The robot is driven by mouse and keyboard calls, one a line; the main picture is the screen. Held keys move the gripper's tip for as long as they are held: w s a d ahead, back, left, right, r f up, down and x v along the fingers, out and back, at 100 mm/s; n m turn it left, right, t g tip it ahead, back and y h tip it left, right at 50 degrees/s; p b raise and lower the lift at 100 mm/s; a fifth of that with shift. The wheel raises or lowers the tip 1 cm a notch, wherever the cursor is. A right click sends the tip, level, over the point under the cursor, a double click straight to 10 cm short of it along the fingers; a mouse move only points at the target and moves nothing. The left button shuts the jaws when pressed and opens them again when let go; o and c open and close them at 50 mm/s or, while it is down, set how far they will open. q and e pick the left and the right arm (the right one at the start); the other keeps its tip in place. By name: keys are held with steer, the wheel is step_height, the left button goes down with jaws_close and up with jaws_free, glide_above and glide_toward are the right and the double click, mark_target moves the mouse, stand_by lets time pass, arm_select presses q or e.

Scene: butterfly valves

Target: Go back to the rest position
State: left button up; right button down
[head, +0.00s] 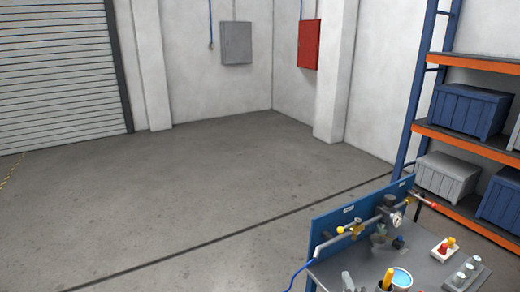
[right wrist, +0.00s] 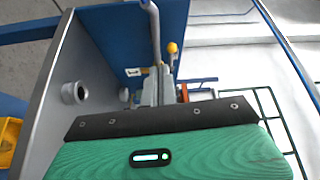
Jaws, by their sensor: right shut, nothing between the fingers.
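My right gripper (head: 348,282) shows as a small grey shape at the bottom edge of the head view, over the near left part of the bench. Its grey fingers (right wrist: 156,88) are together and empty in the right wrist view, in front of the blue panel. The rest of the right arm is out of the head view. My left gripper is not in view. The butterfly valve pipe (head: 365,229), with yellow handles and a round gauge (head: 397,219), runs along the blue panel (head: 330,225) of the bench.
An orange and blue shelf (head: 460,140) stands at right. The floor (head: 200,190) to the left is clear.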

steer(key=s+a+f+n+g+y, duration=0.3)
steer(key=s+a+n+g+y, duration=0.2)
steer(key=s+a+n, duration=0.3)
steer(key=s+d+f+n+g+h, duration=0.2)
steer(key=s+n+g, duration=0.35)
steer(key=s, duration=0.75)
steer(key=s+d+f+n+g+h, duration=0.2)
steer(key=s+n+g, duration=0.35)
steer(key=s, duration=0.65)
steer(key=s+d+f+x, duration=0.1)
steer(key=s+x, duration=0.3)
steer(key=x, duration=1.2)
steer(key=s+d+f+x, duration=0.1)
steer(key=s+x, duration=0.2)
steer(key=x, duration=1.2)
steer(key=s+d+f+g, duration=0.1)
steer(key=s+d+f, duration=0.1)
steer(key=s+f, duration=1.6)
steer(key=shift+s+d+f+g+h, duration=0.15)
steer(key=shift+s+d+g+h, duration=0.15)
steer(key=shift+s, duration=0.4)
